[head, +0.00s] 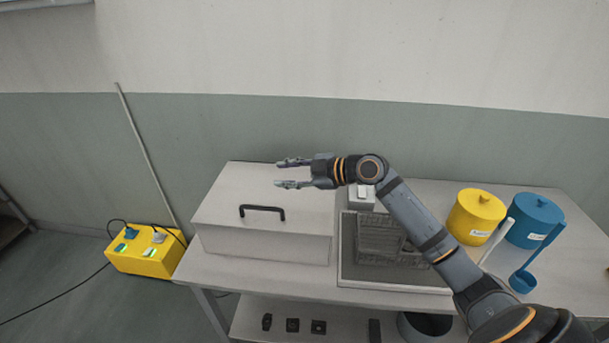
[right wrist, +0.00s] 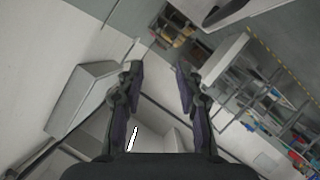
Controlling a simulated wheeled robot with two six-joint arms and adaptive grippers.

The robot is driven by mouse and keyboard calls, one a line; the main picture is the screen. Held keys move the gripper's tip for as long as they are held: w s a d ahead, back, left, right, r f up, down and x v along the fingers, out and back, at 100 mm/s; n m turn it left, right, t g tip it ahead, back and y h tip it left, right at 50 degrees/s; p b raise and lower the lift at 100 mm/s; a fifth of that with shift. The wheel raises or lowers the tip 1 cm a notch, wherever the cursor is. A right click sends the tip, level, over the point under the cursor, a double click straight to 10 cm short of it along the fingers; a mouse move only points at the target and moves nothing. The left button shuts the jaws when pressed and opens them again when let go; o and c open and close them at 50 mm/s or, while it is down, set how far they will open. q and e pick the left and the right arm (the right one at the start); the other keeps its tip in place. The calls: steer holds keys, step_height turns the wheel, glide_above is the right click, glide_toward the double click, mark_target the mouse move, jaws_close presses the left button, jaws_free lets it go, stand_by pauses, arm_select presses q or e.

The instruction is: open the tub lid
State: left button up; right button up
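The tub (head: 262,248) is a pale box at the left end of the table in the head view. Its flat lid (head: 235,190) lies shut, with a black bar handle (head: 262,208) near the front edge. My right gripper (head: 279,173) reaches in from the right over the back part of the lid, behind the handle and apart from it. Its fingers are spread and empty, pointing left. The right wrist view also shows the spread fingers (right wrist: 160,88) with nothing between them. My left gripper is in neither view.
A wire basket (head: 378,238) sits in a grey tray right of the tub, under my right arm. Yellow (head: 475,216) and blue (head: 533,220) lidded pots and a blue ladle (head: 536,262) are farther right. A yellow box (head: 147,253) with cables stands on the floor at left.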

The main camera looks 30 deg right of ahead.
steer(key=v, duration=0.5)
steer(key=shift+s, duration=0.15)
stand_by(0.5)
steer(key=shift+f, duration=0.1)
